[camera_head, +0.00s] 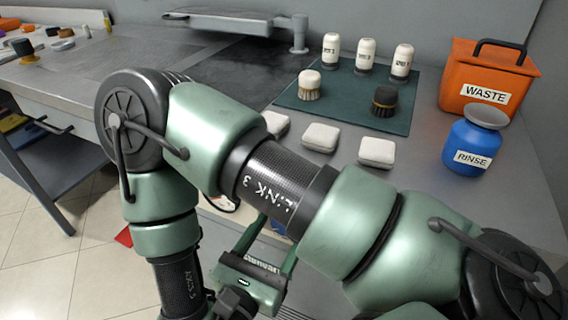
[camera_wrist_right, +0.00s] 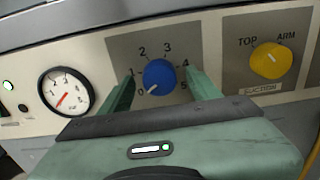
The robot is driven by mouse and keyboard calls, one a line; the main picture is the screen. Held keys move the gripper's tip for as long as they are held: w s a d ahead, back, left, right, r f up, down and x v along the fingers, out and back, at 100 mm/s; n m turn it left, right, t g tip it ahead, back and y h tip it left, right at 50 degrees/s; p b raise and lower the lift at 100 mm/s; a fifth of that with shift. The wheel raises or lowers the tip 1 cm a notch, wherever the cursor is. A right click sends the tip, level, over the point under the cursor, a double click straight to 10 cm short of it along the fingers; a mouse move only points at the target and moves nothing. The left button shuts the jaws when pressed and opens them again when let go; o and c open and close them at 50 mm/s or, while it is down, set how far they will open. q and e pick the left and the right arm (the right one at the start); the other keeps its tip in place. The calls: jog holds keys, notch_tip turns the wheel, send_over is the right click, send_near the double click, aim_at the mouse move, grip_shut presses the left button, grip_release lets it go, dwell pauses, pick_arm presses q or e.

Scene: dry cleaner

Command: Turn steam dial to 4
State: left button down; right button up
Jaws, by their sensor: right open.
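The blue steam dial (camera_wrist_right: 159,75) shows in the right wrist view on a grey panel marked 0 to 5. Its white pointer mark is at the lower left, by the 0. My right gripper (camera_wrist_right: 162,78) is open, with one green finger on each side of the dial, near the 1 and the 4. I cannot tell whether the fingers touch the dial. In the head view my right gripper (camera_head: 264,240) is low in front of the table, and my arm hides most of the front panel. My left gripper is not in view.
Beside the dial are a pressure gauge (camera_wrist_right: 66,92) and a yellow suction knob (camera_wrist_right: 271,60) pointing between TOP and ARM. On the table stand an orange waste bin (camera_head: 487,75), a blue rinse container (camera_head: 472,140), and a dark mat (camera_head: 345,112) with bottles and brushes. White pads (camera_head: 320,136) lie in front.

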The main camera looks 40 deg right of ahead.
grip_shut()
